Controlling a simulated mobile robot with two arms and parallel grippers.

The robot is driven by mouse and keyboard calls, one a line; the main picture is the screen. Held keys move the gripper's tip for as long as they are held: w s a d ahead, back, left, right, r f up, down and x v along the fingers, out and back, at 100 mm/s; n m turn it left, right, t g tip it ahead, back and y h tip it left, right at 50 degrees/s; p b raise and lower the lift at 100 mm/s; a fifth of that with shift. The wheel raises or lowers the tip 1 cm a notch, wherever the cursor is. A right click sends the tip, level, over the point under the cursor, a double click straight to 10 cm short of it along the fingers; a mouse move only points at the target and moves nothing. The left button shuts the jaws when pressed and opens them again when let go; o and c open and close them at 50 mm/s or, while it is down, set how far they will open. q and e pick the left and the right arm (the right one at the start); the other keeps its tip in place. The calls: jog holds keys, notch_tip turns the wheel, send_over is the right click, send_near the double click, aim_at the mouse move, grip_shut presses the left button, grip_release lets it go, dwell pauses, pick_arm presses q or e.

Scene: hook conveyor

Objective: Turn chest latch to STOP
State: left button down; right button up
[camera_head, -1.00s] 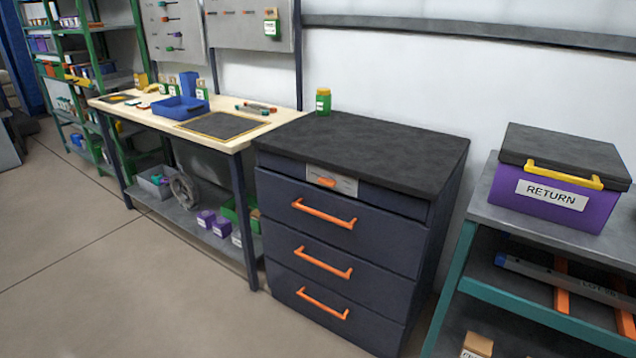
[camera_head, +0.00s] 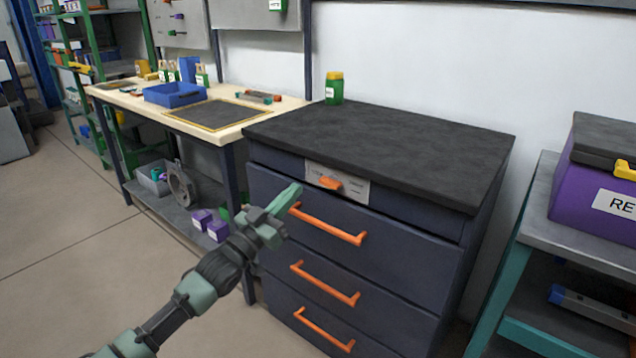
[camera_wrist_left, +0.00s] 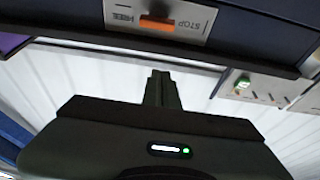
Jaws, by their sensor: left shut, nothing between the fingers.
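The chest latch is a short orange handle (camera_head: 326,183) on a pale plate (camera_head: 352,186) at the top of the dark drawer chest (camera_head: 375,150). In the left wrist view, which is upside down, the latch (camera_wrist_left: 157,23) lies nearly level on its plate. The word STOP reads there on the right; I cannot read the other word surely. My left gripper (camera_head: 290,194) is shut and empty, in front of the chest, below and left of the latch, apart from it. Its fingers also show in the left wrist view (camera_wrist_left: 161,84). My right gripper is not in view.
Several orange drawer handles (camera_head: 328,225) stick out below the latch, close to my left gripper. A green jar (camera_head: 334,88) stands on the chest's back edge. A workbench (camera_head: 140,97) is at left, and a shelf with a purple bin (camera_head: 590,205) at right.

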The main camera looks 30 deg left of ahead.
aim_at(331, 182)
pick_arm(q)
jog(key=shift+s, duration=0.1)
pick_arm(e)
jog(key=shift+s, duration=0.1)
